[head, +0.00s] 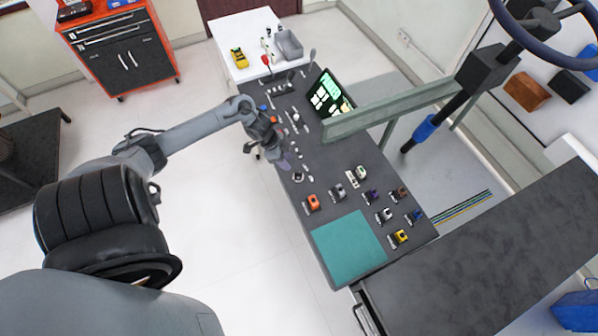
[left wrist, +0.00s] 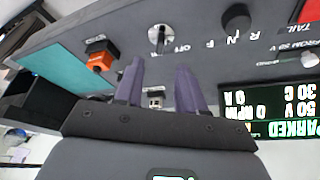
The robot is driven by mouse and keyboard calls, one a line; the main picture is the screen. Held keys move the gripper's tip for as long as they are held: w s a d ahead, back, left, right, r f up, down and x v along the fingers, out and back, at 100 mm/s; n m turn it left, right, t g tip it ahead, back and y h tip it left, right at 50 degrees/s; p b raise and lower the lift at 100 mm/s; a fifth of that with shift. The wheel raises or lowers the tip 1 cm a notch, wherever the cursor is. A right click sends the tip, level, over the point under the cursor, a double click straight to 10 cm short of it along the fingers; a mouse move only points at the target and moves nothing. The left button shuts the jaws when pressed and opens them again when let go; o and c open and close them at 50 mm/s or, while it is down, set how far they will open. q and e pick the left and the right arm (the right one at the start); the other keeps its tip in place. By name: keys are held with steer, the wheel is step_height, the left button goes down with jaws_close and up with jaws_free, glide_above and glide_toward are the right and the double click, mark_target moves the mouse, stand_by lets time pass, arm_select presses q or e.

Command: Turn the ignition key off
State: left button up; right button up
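The ignition switch with its key (left wrist: 160,38) is a round silver part on the dark panel, with "OFF" lettering beside it in the left wrist view. In the head view, a small silver part that looks like it (head: 297,177) sits near the panel's left edge. My left gripper (head: 283,160) is over that edge, close to the switch. In the left wrist view, the purple fingers of my left gripper (left wrist: 158,75) are apart with nothing between them. The switch lies beyond the fingertips, in line with the gap. My right gripper is not in view.
A black selector knob (left wrist: 236,20) and a lit display (left wrist: 270,108) reading "PARKED" are near the switch. An orange connector (left wrist: 100,60) and teal mat (head: 349,246) lie along the panel. A grey-green beam (head: 390,108) and steering wheel (head: 545,38) stand to the right.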

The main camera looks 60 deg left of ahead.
mark_target(297, 173)
arm_select(q)
steer(key=b+x, duration=0.1)
steer(key=x, duration=0.8)
steer(key=shift+w, duration=0.15)
jaws_close()
